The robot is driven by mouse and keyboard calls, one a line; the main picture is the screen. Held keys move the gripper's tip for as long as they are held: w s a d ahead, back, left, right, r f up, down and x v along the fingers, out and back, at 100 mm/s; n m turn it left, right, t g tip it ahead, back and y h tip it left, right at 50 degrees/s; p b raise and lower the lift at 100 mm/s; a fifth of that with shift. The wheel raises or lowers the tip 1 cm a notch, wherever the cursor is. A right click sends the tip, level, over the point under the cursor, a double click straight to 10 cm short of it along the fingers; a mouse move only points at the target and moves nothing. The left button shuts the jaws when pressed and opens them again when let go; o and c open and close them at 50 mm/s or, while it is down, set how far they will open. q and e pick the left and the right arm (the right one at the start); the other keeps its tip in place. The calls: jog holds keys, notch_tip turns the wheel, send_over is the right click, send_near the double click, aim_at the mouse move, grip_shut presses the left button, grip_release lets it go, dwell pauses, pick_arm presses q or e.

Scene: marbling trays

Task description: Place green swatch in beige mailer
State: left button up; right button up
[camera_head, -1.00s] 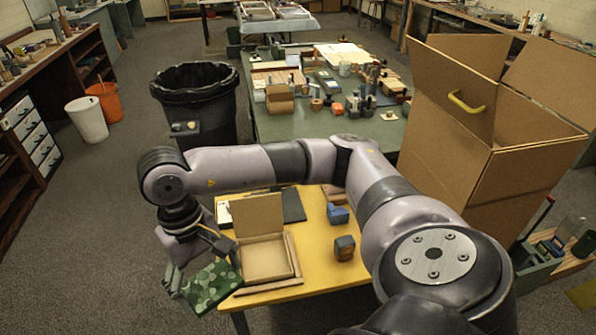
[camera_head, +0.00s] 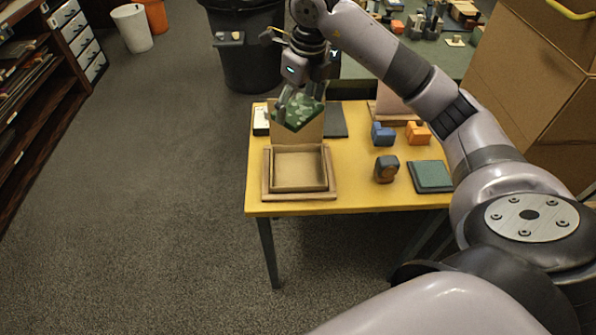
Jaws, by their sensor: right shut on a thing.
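The green swatch (camera_head: 300,112) has a mottled light and dark green pattern. My right gripper (camera_head: 299,98) is shut on it and holds it tilted, above the table's back left. The beige mailer (camera_head: 299,169) is an open shallow box on a wooden tray at the table's left front. Its raised lid stands at the back, and the swatch covers part of that lid from this view. The inside of the mailer looks empty. My left gripper is not in view.
The yellow table (camera_head: 350,197) also holds a blue block (camera_head: 382,134), an orange block (camera_head: 418,133), a dark rounded block (camera_head: 386,169) and a dark green pad (camera_head: 431,176). A black bin (camera_head: 245,55) stands behind. A large cardboard box (camera_head: 535,85) is at the right.

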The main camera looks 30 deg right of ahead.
aim_at(297, 171)
notch_tip(297, 171, down, 20)
jog(key=shift+r+p, duration=0.1)
jog(key=shift+p, duration=0.25)
jog(key=shift+f, duration=0.2)
jog(key=o, duration=0.9)
jog(key=shift+c, duration=0.2)
notch_tip(297, 171, up, 12)
jog(key=s, duration=0.1)
jog(key=shift+s+d, duration=0.25)
jog(key=shift+s, duration=0.1)
jog(key=shift+a, duration=0.1)
